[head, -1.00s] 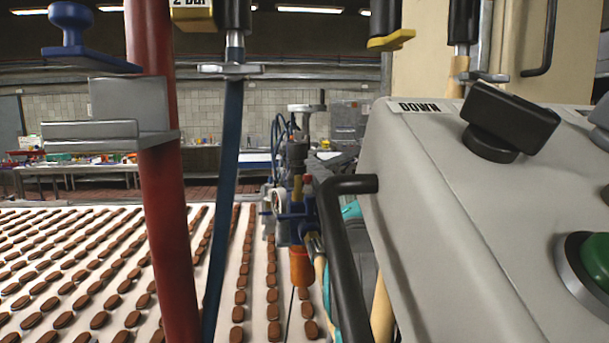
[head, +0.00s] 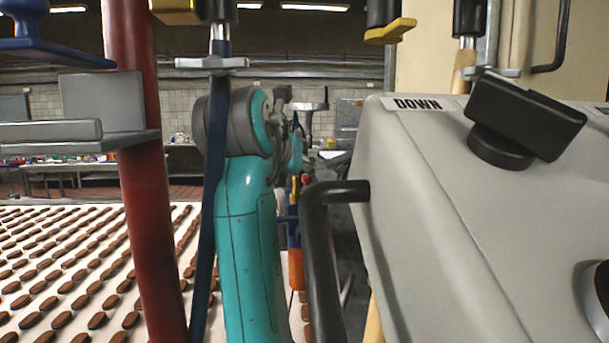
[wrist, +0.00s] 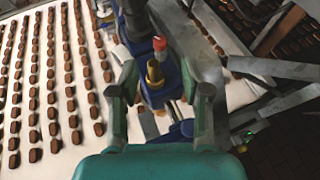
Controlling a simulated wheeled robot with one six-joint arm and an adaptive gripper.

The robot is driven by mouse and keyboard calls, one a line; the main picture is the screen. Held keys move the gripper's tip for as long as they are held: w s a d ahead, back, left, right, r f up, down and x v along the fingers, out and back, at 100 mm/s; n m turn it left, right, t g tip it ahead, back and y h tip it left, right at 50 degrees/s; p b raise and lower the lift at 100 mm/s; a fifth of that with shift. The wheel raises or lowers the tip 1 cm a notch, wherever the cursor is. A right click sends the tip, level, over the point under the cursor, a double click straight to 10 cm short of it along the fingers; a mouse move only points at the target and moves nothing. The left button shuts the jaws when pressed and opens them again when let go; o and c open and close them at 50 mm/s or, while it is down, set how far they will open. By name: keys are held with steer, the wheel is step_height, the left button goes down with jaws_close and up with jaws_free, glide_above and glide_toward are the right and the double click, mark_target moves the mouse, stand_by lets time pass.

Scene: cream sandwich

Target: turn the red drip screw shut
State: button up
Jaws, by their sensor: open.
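The red drip screw (wrist: 160,44) shows in the wrist view as a small red cap on a blue fitting, just beyond my fingertips. In the head view a small red part (head: 306,180), likely the same screw, shows beside the blue and orange nozzle (head: 295,240). My gripper (wrist: 160,70) is open, its two fingers apart. A brass-coloured post (wrist: 153,72) stands between the fingers in the picture, nearer than the red screw; I cannot tell whether anything touches. In the head view my teal arm hides much of the fitting.
A conveyor (head: 60,215) with rows of brown biscuits lies to the left. A red post (head: 145,200) and a dark blue hose (head: 207,210) stand in front. A grey control box (head: 430,200) with a black handle (head: 318,240) is at right. Metal bars (wrist: 275,68) lie right of the fingers.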

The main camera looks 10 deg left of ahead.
mark_target(307, 179)
steer(key=x, duration=0.7)
steer(key=shift+w+f, duration=0.15)
steer(key=shift+w, duration=0.25)
jaws_close()
